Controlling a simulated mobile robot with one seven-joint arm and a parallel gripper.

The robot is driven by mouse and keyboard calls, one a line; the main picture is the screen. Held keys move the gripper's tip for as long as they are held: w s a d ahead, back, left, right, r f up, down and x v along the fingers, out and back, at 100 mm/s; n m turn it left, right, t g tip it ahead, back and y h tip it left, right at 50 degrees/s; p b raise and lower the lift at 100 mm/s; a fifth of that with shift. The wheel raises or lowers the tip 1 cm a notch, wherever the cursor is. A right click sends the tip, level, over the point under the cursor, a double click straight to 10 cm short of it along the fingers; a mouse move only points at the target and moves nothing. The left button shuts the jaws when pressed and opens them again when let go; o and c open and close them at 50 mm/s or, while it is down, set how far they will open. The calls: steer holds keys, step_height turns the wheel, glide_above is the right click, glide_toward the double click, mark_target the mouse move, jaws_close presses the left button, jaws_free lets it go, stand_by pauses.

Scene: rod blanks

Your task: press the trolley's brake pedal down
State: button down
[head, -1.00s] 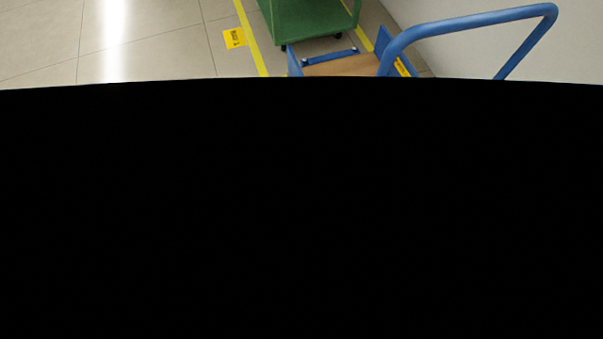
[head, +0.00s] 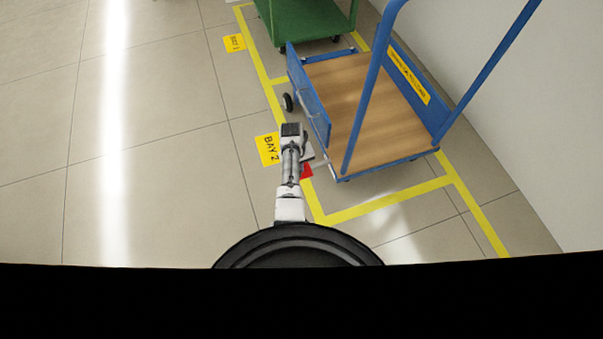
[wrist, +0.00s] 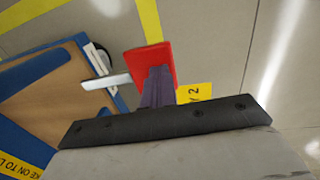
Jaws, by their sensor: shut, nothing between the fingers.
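The blue trolley (head: 375,115) has a wooden deck and a tall blue push handle. Its red brake pedal (head: 307,171) sticks out low on the near left side, partly hidden by my arm. In the wrist view the red pedal (wrist: 150,58) sits at the end of a pale lever (wrist: 108,82). My gripper (wrist: 157,72) is shut and empty. Its dark fingers overlap the pedal's near part in the wrist view. I cannot tell whether they touch it. In the head view my arm reaches beside the trolley, and the fingertips are not clear.
A green cart (head: 305,22) stands behind the trolley. A white wall (head: 540,130) runs along the right. Yellow tape (head: 385,202) marks the bay, with a yellow floor label (head: 268,149) beside my arm. The tiled floor on the left is clear.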

steer(key=shift+s+a+f+h+b, duration=0.1)
steer(key=shift+f+h+b, duration=0.2)
steer(key=shift+f, duration=0.3)
steer(key=shift+s+a+f+h+b, duration=0.15)
steer(key=shift+f+h, duration=0.15)
steer(key=shift+f, duration=0.3)
steer(key=shift+w+d+f, duration=0.1)
steer(key=shift+d+f, duration=0.05)
steer(key=shift+f, duration=0.15)
steer(key=shift+r, duration=0.1)
steer(key=shift+r+p, duration=0.65)
steer(key=shift+p, duration=0.1)
steer(key=a+p+v, duration=0.1)
steer(key=p+v, duration=0.4)
steer(key=v, duration=0.8)
steer(key=shift+s+a+f, duration=0.15)
steer(key=shift+s+a, duration=0.05)
steer(key=shift+s, duration=0.1)
